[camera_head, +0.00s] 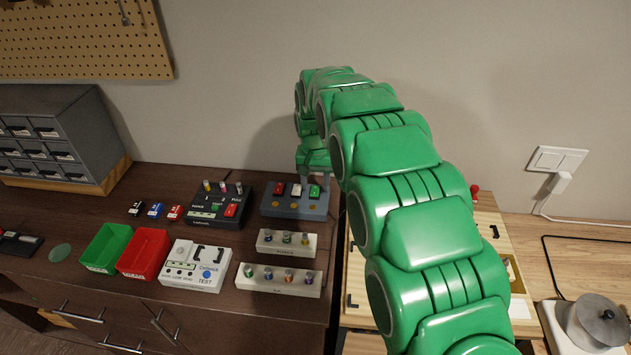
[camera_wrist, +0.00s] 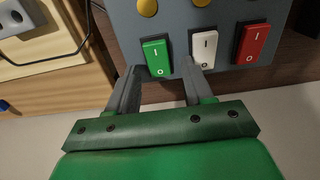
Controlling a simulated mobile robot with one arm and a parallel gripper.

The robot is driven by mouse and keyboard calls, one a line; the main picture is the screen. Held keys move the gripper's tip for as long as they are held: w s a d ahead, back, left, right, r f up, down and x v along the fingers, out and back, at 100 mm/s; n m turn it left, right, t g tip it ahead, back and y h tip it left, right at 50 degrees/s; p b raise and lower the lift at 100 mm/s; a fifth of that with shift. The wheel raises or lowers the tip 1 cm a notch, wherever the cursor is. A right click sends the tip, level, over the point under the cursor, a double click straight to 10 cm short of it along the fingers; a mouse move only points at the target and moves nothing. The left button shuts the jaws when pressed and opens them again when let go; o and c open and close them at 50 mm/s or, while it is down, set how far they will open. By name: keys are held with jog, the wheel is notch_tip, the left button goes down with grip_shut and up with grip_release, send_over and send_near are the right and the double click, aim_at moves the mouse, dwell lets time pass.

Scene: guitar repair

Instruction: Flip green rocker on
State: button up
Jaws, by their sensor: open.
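The green rocker (camera_head: 314,192) is at the right of a row of three rockers on a blue-grey switch box (camera_head: 284,207). In the wrist view the green rocker (camera_wrist: 157,57) is upright, with its I mark above its O mark. I cannot tell which end is pressed in. My gripper (camera_wrist: 161,70) is open and empty, its fingertips at the box's edge on either side of the green rocker's O end. I cannot tell whether they touch it. In the head view my gripper (camera_head: 314,172) hangs just behind the rocker, partly hidden by my arm.
A white rocker (camera_wrist: 204,49) and a red rocker (camera_wrist: 251,43) are beside the green one. A black tester box (camera_head: 219,206) stands left of the switch box. Knob racks (camera_head: 278,280), a red bin (camera_head: 145,254) and a green bin (camera_head: 105,248) are in front. A wooden board (camera_head: 357,290) lies right.

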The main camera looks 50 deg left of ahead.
grip_shut()
dwell(0.3)
jog(key=shift+s+d+r+t+y, duration=0.1)
jog(key=shift+s+t+y, duration=0.1)
jog(key=shift+t+y, duration=0.4)
jog(key=shift+s+d+t+y, duration=0.1)
jog(key=shift+s+t+y, duration=0.1)
jog(key=shift+t+y, duration=0.4)
grip_release()
jog(key=shift+d, duration=0.1)
